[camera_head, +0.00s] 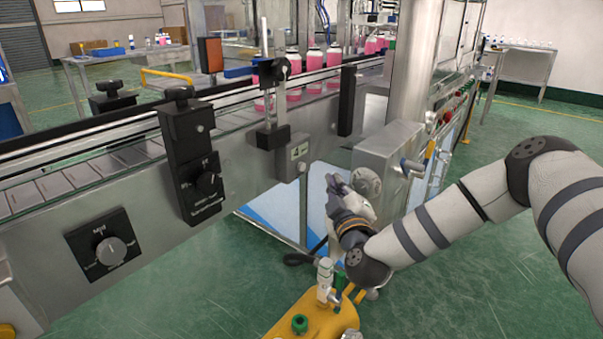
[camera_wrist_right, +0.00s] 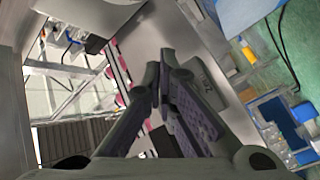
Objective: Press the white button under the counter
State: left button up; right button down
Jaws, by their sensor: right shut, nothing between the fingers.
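My right gripper (camera_head: 334,182) is in front of the machine, below the level of the conveyor, pointing up and toward the frame. Its fingers are together with nothing between them. They also show in the right wrist view (camera_wrist_right: 163,68), in the middle. I cannot clearly make out a white button in either view. My left gripper is not in view.
The conveyor (camera_head: 130,185) carries pink-filled bottles (camera_head: 292,66) at the back. Black knob boxes (camera_head: 200,185) stick out from its side panel. A steel box (camera_head: 388,160) stands right of the gripper. Yellow equipment (camera_head: 318,318) is below it. Green floor (camera_head: 190,300) is open at lower left.

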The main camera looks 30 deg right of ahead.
aim_at(302, 167)
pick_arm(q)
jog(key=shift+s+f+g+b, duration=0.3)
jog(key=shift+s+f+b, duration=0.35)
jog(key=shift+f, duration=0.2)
pick_arm(e)
jog(key=shift+w+a, duration=0.3)
jog(key=shift+w, duration=0.45)
jog(key=shift+w+a, duration=0.35)
jog(key=shift+w, duration=0.4)
jog(key=shift+w+a, duration=0.3)
jog(key=shift+w, duration=0.45)
jog(key=shift+w, duration=0.1)
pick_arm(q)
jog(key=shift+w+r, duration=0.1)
pick_arm(e)
jog(key=shift+w+a, duration=0.15)
jog(key=shift+w, duration=0.1)
